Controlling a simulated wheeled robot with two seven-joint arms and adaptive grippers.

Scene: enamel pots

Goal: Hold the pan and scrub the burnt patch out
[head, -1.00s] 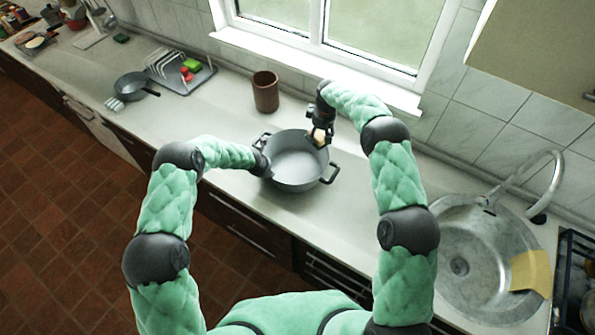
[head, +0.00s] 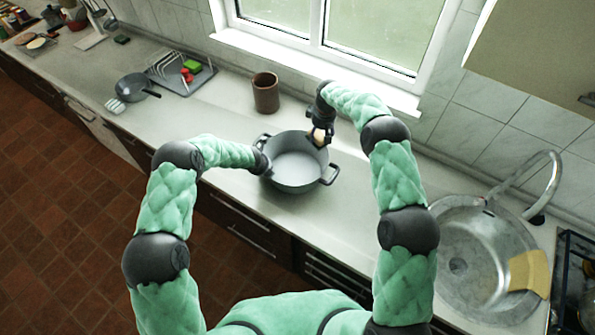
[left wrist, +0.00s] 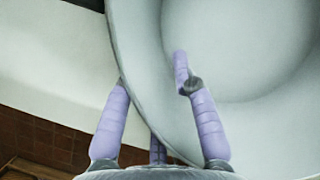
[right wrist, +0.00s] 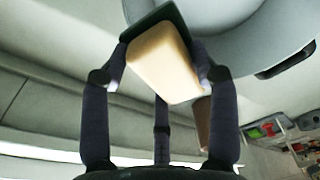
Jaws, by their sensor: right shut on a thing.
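The pan is a grey two-handled pot (head: 296,168) on the counter; it also shows in the left wrist view (left wrist: 240,60) and the right wrist view (right wrist: 225,18). My left gripper (left wrist: 152,82) straddles its left rim, one finger outside and one inside; whether they press the wall is unclear. My right gripper (right wrist: 160,65) is shut on a beige sponge block with a dark green face (right wrist: 162,60). In the head view the sponge (head: 318,137) is at the pan's far right rim. No burnt patch is clearly visible; part of the pan's inside is hidden.
A brown cup (head: 265,92) stands behind the pan. A dish rack tray (head: 196,80) and a small dark pan (head: 132,87) are further left. A steel sink (head: 470,262) with a yellow cloth (head: 529,272) is at right. Counter between pan and sink is clear.

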